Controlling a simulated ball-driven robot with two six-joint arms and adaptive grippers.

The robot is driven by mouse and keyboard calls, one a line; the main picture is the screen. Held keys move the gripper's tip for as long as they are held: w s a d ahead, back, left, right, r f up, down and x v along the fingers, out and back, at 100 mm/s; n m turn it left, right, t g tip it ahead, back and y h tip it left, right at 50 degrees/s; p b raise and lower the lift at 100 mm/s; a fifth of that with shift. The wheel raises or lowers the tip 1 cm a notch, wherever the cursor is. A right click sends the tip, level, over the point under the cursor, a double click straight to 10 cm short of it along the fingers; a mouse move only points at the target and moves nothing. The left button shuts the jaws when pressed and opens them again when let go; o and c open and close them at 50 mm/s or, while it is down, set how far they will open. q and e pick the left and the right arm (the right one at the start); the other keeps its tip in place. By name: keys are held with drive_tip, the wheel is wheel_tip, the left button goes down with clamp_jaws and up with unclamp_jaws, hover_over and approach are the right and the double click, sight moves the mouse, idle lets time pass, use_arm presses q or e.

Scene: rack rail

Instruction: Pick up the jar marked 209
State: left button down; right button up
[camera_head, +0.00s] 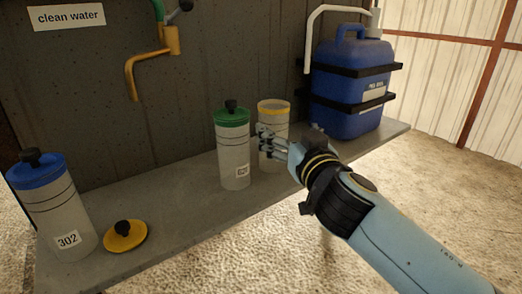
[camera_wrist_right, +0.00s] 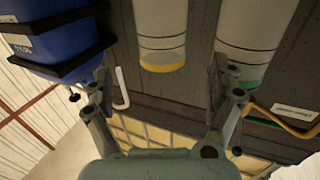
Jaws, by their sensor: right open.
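A translucent jar with a green lid (camera_head: 234,150) stands on the grey shelf. Its small label is too small to read for sure. An uncovered jar with a yellow rim (camera_head: 272,108) stands just right of it, partly hidden by my gripper; no number shows on it. A blue-lidded jar (camera_head: 62,215) marked 302 stands at the left. My right gripper (camera_head: 272,143) is open and empty, in front of the yellow-rimmed jar. In the right wrist view, the yellow-rimmed jar (camera_wrist_right: 160,35) appears between the spread fingers (camera_wrist_right: 162,75), and the green-lidded jar (camera_wrist_right: 250,40) beside it.
A loose yellow lid (camera_head: 124,236) lies on the shelf (camera_head: 175,200) near the 302 jar. A strapped blue canister (camera_head: 345,85) stands at the right end. The middle of the shelf is clear.

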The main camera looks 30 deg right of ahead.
sight(279, 120)
drive_tip(key=x, duration=0.5)
drive_tip(key=shift+w+r+p, duration=0.15)
drive_tip(key=shift+w+p, duration=0.05)
drive_tip(key=shift+p, duration=0.1)
drive_tip(key=x, duration=0.4)
drive_tip(key=shift+w+f, duration=0.2)
drive_tip(key=shift+f, duration=0.05)
drive_tip(key=shift+c, duration=0.5)
drive_tip(key=c, duration=1.6)
